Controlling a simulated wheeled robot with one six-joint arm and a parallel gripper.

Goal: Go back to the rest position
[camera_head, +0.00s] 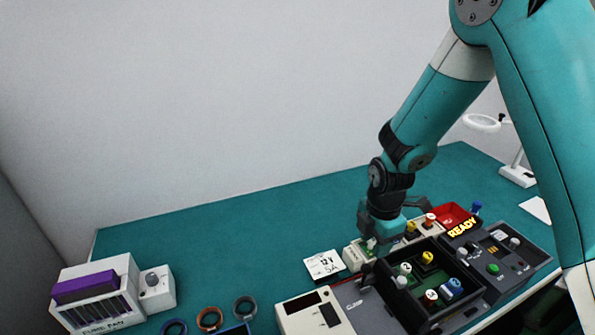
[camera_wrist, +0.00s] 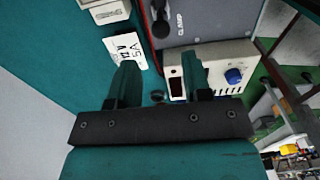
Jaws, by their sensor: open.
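My gripper (camera_head: 382,245) is at the end of the arm, low over the bench beside a small beige unit (camera_head: 354,256). In the wrist view my gripper (camera_wrist: 160,68) has its two fingers well apart, with nothing visibly held between them. A beige box (camera_wrist: 218,62) with a blue knob and a dark display shows behind the right finger. I cannot tell whether the fingers touch anything.
The teal bench (camera_head: 220,230) is clear at the back left. A white 12 V 5 A card (camera_head: 323,265) lies left of my gripper. A black tray (camera_head: 408,313) with several coloured caps and a READY panel (camera_head: 505,270) stand right.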

